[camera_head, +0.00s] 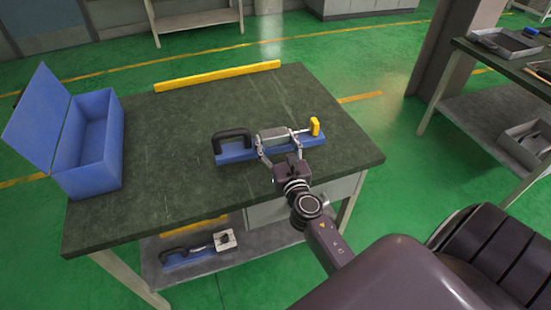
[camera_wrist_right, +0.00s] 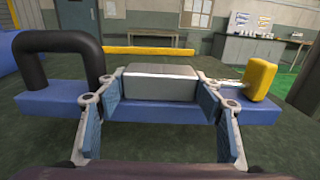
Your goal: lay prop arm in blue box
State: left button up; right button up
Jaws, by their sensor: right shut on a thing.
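The prop arm appears to be the blue bar (camera_head: 233,153) with a black loop handle at its left end, a grey block in the middle and a yellow tip at its right end. It also shows in the right wrist view (camera_wrist_right: 160,112). My right gripper (camera_head: 276,140) is shut on the grey block, with one finger on each side. I cannot tell whether the bar touches the table. The blue box (camera_head: 118,150) stands at the table's left end, lid raised to the left; its visible inside looks empty. My left gripper is not in view.
The dark green table (camera_head: 170,190) is clear between the bar and the box. A yellow strip (camera_head: 218,75) lies along the table's back edge. A similar handled blue piece (camera_head: 195,252) lies on the lower shelf. Another table (camera_head: 520,70) with trays stands at the right.

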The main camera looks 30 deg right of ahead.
aim_at(275, 152)
jog(key=shift+w+f+b, duration=0.1)
jog(key=shift+f+b, duration=1.65)
jog(key=shift+f, duration=0.35)
jog(key=shift+f, duration=0.2)
jog(key=o, duration=1.9)
jog(key=shift+f, duration=0.1)
